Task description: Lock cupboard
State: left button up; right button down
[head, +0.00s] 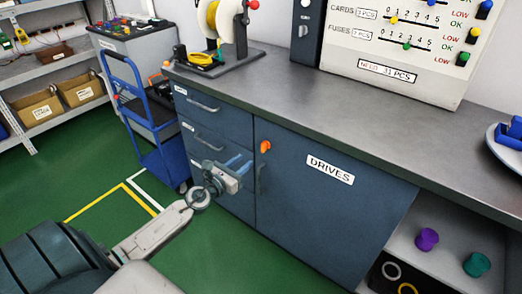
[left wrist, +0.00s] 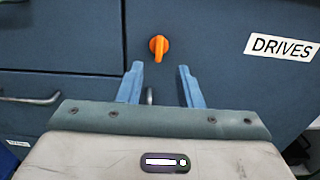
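The cupboard (head: 315,215) is a dark blue door labelled DRIVES under the grey worktop; its door looks shut. An orange turn knob (head: 265,147) sits near the door's upper left corner, and a dark handle (head: 262,179) is below it. In the left wrist view the orange knob (left wrist: 159,46) is ahead of and above the fingertips. My left gripper (head: 243,163) has its two blue fingers apart and empty, in front of the cabinet just left of the knob in the head view. In the left wrist view the gripper (left wrist: 160,70) frames part of the handle. My right gripper is not in view.
Drawers (head: 213,115) with bar handles are left of the door. A blue trolley (head: 155,135) stands further left. The worktop (head: 300,95) holds a spool stand (head: 222,45) and a count panel (head: 400,50). An open shelf with knobs is at right. Green floor lies clear in front.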

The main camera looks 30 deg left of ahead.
aim_at(262, 146)
pick_arm(q)
jog(key=w, duration=0.9)
jog(key=shift+d, duration=0.35)
jog(key=shift+w, duration=0.7)
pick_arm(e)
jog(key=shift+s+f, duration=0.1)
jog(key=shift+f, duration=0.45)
pick_arm(q)
grip_shut()
